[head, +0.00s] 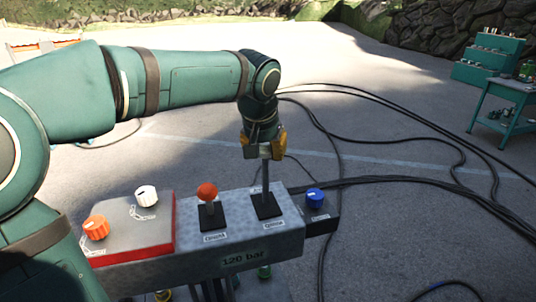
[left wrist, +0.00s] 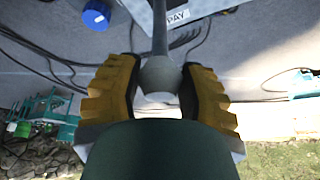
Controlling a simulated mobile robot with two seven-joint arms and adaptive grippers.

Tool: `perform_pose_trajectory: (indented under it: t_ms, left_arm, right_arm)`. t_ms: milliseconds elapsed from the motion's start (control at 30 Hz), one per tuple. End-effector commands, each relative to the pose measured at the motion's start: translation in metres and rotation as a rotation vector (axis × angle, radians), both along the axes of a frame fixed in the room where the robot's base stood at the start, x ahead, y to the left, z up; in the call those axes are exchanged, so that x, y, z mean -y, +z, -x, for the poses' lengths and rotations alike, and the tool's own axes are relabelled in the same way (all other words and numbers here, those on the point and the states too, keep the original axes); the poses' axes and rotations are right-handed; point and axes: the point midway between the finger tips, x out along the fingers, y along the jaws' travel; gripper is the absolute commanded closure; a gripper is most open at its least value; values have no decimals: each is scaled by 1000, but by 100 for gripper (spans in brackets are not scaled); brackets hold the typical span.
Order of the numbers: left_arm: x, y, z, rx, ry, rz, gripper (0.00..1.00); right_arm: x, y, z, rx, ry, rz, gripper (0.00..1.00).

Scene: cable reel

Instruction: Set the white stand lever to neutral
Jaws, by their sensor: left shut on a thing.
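The stand (head: 221,255) is a grey box marked "120 bar". The lever (head: 265,183) rises near its right end from a dark slotted plate, with its shaft looking about upright in the head view. My left gripper (head: 264,147) is over the lever's top and hides its knob there. In the left wrist view, the pale grey-white ball knob (left wrist: 159,79) sits between the yellow fingers of my left gripper (left wrist: 161,95), which is shut on it. My right gripper is not in view.
A red-edged panel with a white knob (head: 146,195) and an orange knob (head: 96,227) is farther left. A blue knob (head: 314,197) is at right. Black cables (head: 400,135) cross the ground; a green workbench (head: 505,105) stands far right.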

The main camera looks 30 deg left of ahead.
Motion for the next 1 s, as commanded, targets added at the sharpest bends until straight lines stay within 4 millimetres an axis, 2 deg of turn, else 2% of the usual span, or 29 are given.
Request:
perform_pose_trajectory:
  t_ms: [233, 267, 300, 333, 733, 867, 1000]
  left_arm:
    - [0, 0, -1, 3, -1, -1, 100]
    - [0, 0, -1, 3, -1, -1, 47]
    - [0, 0, 0, 3, -1, -1, 33]
    - [0, 0, 0, 3, -1, -1, 26]
    - [1, 5, 1, 3, 0, -1, 26]
    - [3, 21, 7, 6, 0, -1, 26]
    - [7, 47, 17, 7, -3, -2, 26]
  right_arm:
    - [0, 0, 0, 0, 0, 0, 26]
    - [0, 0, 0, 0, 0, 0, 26]
    - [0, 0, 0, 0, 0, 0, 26]
    - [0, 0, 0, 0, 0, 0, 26]
    - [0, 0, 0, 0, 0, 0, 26]
    - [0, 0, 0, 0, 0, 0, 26]
    - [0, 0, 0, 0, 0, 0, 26]
